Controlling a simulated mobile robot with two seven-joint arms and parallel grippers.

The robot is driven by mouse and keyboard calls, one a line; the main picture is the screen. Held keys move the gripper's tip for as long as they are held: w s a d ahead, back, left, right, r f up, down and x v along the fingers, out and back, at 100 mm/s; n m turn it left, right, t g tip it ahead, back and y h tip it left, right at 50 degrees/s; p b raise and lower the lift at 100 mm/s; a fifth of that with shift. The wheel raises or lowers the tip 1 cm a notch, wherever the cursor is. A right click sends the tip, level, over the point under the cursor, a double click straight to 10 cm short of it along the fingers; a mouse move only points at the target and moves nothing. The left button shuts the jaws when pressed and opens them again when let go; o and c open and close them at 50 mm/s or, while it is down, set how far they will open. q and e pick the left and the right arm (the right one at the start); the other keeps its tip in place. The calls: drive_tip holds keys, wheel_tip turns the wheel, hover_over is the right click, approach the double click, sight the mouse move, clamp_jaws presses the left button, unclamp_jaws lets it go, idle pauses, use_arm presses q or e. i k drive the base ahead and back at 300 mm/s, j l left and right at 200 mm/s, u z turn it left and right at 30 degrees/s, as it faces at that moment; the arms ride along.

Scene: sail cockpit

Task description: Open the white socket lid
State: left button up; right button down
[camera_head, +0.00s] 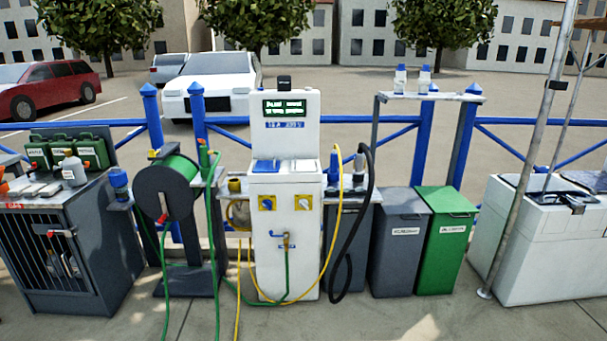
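A white service pedestal (284,135) stands upright in the middle of the head view, with a dark display near its top. On its ledge a blue lid (265,166) lies on the left, and a white lid (304,166) lies beside it on the right. The white lid looks flat and closed, but its edges are hard to tell from the white body. Neither of my grippers is in view.
A green hose reel (167,192) stands left of the pedestal. Yellow and black hoses (366,215) hang at its right. A grey bin (396,245) and a green bin (446,235) stand further right. Paving in front is mostly clear, except for hoses near the pedestal's foot.

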sight(303, 162)
drive_tip(key=i, duration=1.35)
drive_tip(key=i+j+z, duration=0.15)
drive_tip(key=i+z, duration=0.15)
drive_tip(key=i, duration=0.2)
drive_tip(key=i+j+z, duration=0.35)
drive_tip(key=i, duration=0.15)
